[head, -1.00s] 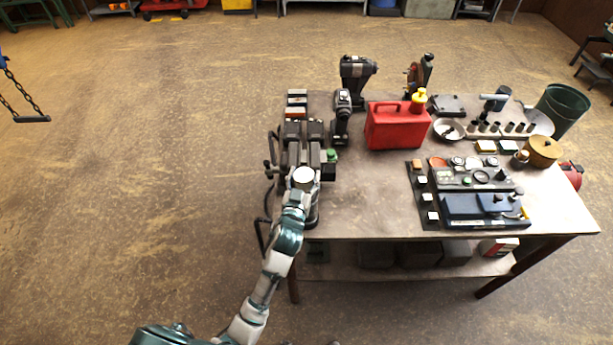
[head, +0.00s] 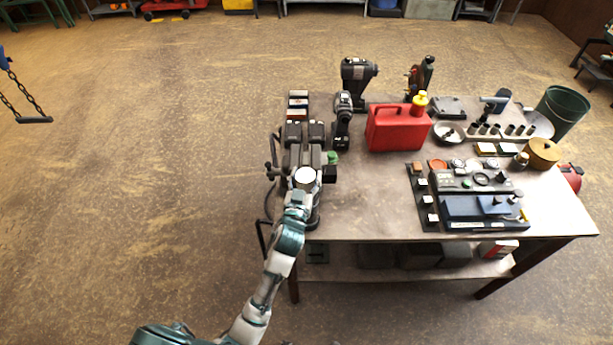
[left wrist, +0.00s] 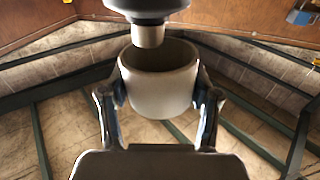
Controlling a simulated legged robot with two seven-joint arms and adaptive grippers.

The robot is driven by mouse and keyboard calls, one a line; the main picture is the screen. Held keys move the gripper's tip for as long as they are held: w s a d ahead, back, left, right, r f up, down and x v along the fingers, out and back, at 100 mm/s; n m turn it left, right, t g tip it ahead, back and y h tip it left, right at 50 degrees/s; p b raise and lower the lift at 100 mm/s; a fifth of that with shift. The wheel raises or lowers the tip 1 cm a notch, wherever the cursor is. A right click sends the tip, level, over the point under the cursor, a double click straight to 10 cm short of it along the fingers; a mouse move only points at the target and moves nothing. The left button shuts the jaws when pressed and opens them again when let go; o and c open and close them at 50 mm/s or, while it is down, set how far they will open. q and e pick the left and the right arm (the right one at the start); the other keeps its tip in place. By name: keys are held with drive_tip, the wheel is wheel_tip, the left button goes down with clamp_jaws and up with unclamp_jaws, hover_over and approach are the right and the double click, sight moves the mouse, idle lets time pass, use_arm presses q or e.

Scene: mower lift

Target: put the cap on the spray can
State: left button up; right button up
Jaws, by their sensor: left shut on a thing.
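The white cap (head: 305,176) shows as a pale round top at the front left of the table in the head view. My left gripper (head: 301,184) is shut on it. In the left wrist view the cap (left wrist: 160,92) sits between the two fingers of my left gripper (left wrist: 160,100), its hollow side showing. The spray can's dark top with a pale nozzle (left wrist: 148,36) faces that hollow and overlaps the cap's rim in the picture. I cannot tell whether they touch. In the head view the can is mostly hidden by the gripper and cap. My right gripper is not in view.
The table (head: 365,215) has a clear patch right of my left gripper. Dark equipment (head: 303,135) stands just behind the cap. A red canister (head: 395,130), a drill (head: 343,115) and a dark tool tray (head: 475,207) are farther right.

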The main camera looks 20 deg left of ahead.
use_arm(q)
drive_tip(key=shift+d, duration=0.25)
idle(0.3)
drive_tip(key=o, duration=0.9)
drive_tip(key=shift+c, duration=0.2)
drive_tip(key=shift+s, duration=0.1)
drive_tip(key=s+p, duration=0.1)
drive_tip(key=s, duration=1)
drive_tip(key=shift+d, duration=0.4)
drive_tip(key=shift+w, duration=0.1)
